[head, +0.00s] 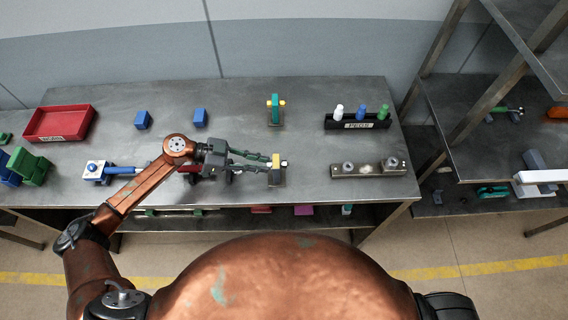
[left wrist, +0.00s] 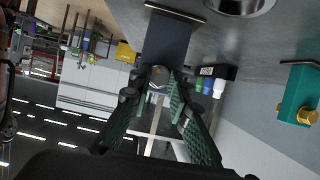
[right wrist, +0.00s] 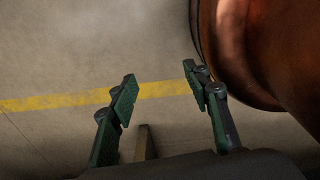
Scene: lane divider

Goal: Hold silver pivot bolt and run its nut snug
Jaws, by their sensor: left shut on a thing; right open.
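The pivot fixture is a small dark upright block (left wrist: 168,40) on the table, with a yellow piece (head: 284,163) on its right side in the head view. The silver bolt's head (left wrist: 158,76) shows between my left fingertips at the block's near face. My left gripper (head: 269,162) reaches in from the left and is shut on the bolt head. A yellow piece (left wrist: 125,52) also shows beside the block in the left wrist view; I cannot tell if it is the nut. My right gripper (right wrist: 160,92) is open and empty, low over the floor beside my body.
A teal fixture (head: 275,104) with yellow ends stands behind. Blue blocks (head: 200,117), a red tray (head: 58,123) and a blue-handled tool (head: 122,170) lie left. A shelf unit (head: 470,160) stands right.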

